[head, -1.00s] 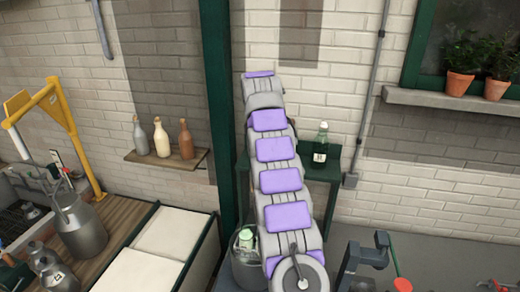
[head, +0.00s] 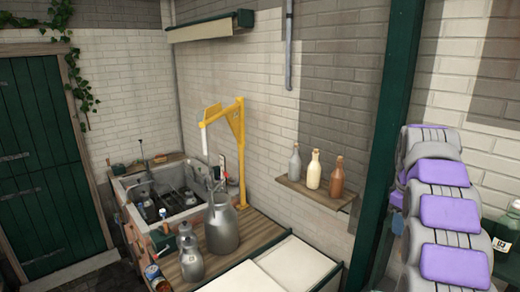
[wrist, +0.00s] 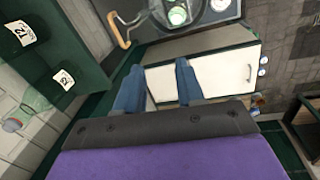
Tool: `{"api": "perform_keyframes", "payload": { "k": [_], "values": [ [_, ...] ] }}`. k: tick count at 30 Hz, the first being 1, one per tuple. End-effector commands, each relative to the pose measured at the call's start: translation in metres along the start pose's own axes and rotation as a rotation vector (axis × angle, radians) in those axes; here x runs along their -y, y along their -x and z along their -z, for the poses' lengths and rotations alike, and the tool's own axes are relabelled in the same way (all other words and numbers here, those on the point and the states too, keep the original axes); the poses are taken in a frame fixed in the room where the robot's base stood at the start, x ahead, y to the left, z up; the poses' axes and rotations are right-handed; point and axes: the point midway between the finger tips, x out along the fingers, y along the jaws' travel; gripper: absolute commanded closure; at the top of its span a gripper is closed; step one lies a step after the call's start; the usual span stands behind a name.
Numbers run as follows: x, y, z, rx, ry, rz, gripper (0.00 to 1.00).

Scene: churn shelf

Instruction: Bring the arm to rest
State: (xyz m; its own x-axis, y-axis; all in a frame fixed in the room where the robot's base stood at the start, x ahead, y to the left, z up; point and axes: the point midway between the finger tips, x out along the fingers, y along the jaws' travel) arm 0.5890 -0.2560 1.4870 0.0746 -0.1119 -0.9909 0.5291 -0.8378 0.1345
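My arm, grey with purple pads, stands upright at the right edge of the head view, its lower end cut off by the frame. My gripper is outside the head view. In the wrist view my gripper (wrist: 160,85) shows two blue fingers spread apart with nothing between them, so it is open and empty. A white-topped cabinet (wrist: 218,72) appears beyond the fingers, and I see no contact with it.
In the wrist view, a dark green shelf (wrist: 70,50) with white labels is close on the left. In the head view, a wall shelf (head: 312,194) holds three bottles. A metal churn (head: 222,228) stands on the wooden counter beside a yellow hoist (head: 239,150) and sink.

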Motion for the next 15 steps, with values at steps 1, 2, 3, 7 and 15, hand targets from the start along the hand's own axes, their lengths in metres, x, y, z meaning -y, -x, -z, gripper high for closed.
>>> {"api": "perform_keyframes", "payload": {
  "k": [1, 2, 3, 7, 15],
  "values": [
    [0.018, -0.007, 0.0, 0.002, -0.017, 0.007, 0.62],
    [0.028, -0.008, 0.0, 0.005, -0.031, 0.012, 0.62],
    [0.04, -0.011, -0.001, 0.008, -0.049, 0.019, 0.62],
    [0.083, -0.023, -0.007, 0.021, -0.106, 0.045, 0.62],
    [0.18, -0.053, -0.032, 0.047, -0.224, 0.086, 0.62]
  ]
}}
